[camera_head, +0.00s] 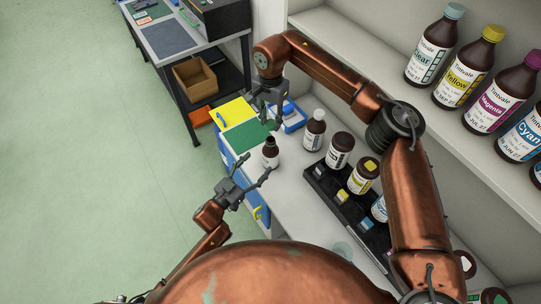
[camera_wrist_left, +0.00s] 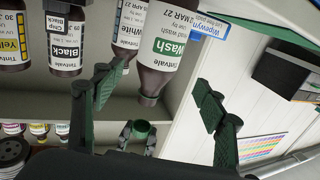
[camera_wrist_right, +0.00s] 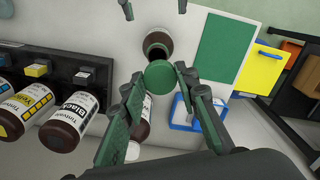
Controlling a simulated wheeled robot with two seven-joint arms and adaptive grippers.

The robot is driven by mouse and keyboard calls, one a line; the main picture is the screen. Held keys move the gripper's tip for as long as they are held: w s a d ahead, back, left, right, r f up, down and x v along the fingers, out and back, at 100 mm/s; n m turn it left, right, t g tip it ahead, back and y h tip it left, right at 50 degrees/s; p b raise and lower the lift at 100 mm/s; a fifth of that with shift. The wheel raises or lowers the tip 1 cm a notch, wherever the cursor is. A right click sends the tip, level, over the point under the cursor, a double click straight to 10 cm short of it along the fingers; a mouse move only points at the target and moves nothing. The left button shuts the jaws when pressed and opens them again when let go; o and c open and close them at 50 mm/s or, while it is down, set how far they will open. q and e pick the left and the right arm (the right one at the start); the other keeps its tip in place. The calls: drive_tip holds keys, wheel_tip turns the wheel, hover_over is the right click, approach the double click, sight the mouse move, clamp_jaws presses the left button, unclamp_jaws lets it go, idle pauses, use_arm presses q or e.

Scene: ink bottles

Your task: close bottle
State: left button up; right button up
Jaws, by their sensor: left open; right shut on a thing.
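The brown Wash bottle (camera_head: 270,154) stands upright and uncapped on the counter; its label shows in the left wrist view (camera_wrist_left: 166,48) and its dark open mouth in the right wrist view (camera_wrist_right: 157,50). My left gripper (camera_head: 255,166) is open, its fingers apart at either side of the bottle and not closed on it. My right gripper (camera_head: 270,118) is above the bottle, shut on a green cap (camera_wrist_right: 160,78). The cap is apart from the bottle mouth; it also shows in the left wrist view (camera_wrist_left: 141,128).
A black rack (camera_head: 322,183) with brown bottles and coloured blocks lies to the right. A white-capped bottle (camera_head: 314,130) stands beside it. Large ink bottles line the shelf (camera_head: 405,90).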

sight(266, 156)
use_arm(q)
drive_tip(key=x, duration=0.4)
drive_tip(key=shift+d+r, duration=0.3)
drive_tip(key=shift+d, duration=0.1)
use_arm(e)
drive_tip(key=shift+s+r, duration=0.35)
drive_tip(key=shift+s, duration=0.15)
use_arm(q)
drive_tip(key=x, duration=0.3)
drive_tip(key=shift+w+a+f, duration=0.15)
drive_tip(key=shift+f, duration=0.1)
use_arm(e)
drive_tip(key=shift+w+f, duration=0.2)
drive_tip(key=shift+w, duration=0.1)
use_arm(q)
drive_tip(key=shift+d+r, duration=0.15)
drive_tip(key=shift+d, duration=0.05)
use_arm(e)
drive_tip(key=shift+s+r, duration=0.15)
drive_tip(key=shift+s, duration=0.05)
use_arm(q)
drive_tip(key=shift+w, duration=0.1)
use_arm(e)
drive_tip(key=shift+w, duration=0.1)
use_arm(q)
drive_tip(key=c, duration=1.8)
use_arm(e)
drive_tip(key=shift+f, duration=2.55)
